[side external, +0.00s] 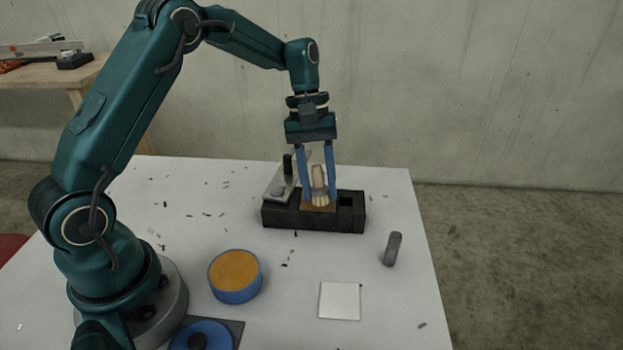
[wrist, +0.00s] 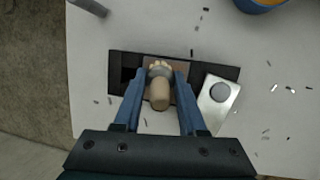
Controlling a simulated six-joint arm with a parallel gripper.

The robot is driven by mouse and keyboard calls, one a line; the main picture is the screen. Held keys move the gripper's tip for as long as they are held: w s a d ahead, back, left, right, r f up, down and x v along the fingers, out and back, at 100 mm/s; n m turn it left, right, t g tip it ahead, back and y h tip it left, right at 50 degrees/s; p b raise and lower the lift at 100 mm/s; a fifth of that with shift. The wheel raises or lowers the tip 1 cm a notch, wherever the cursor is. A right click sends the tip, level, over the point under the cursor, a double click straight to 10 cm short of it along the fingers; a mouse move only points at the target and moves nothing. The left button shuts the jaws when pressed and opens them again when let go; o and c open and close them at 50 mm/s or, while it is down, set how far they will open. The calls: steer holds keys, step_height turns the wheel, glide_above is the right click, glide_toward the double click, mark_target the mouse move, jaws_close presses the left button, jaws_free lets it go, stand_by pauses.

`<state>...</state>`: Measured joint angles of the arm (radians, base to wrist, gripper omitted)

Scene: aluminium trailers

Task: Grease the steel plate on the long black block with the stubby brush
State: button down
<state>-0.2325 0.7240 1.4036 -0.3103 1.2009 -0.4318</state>
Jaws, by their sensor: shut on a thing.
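The long black block (side external: 285,215) lies on the white table and has a square opening at its right end. My gripper (side external: 319,197) is shut on the stubby brush (side external: 318,178), a pale wooden-handled brush held upright, bristles down. The bristles are at a brownish square plate (side external: 306,207) on top of the block; I cannot tell how firmly they touch. In the wrist view, the brush (wrist: 159,95) is between the blue fingers, over the block (wrist: 212,70) and the brown plate (wrist: 183,92), which the brush and fingers partly hide.
A silver plate with a round dark knob (side external: 272,192) stands at the block's back left. A blue tin with orange contents (side external: 236,272), a white square (side external: 340,300) and a grey cylinder (side external: 392,249) are on the table nearer the camera. Small dark scraps are scattered about.

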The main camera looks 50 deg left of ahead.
steer(key=shift+w+a+f, duration=0.1)
steer(key=shift+w+a, duration=1.55)
steer(key=shift+s+d, duration=0.5)
steer(key=shift+d, duration=0.05)
steer(key=shift+s+d, duration=1.9)
steer(key=shift+s, duration=0.05)
steer(key=shift+s+a, duration=0.15)
steer(key=shift+s, duration=0.05)
steer(key=shift+a, duration=0.25)
steer(key=shift+w+a, duration=1.85)
steer(key=shift+w, duration=0.05)
steer(key=shift+w+a, duration=0.45)
steer(key=shift+a, duration=0.05)
steer(key=shift+s+d, duration=2.55)
steer(key=shift+s, duration=0.05)
step_height(320, 180, up, 3)
steer(key=shift+w+f, duration=0.15)
steer(key=shift+a+r, duration=0.1)
steer(key=shift+r, duration=2.75)
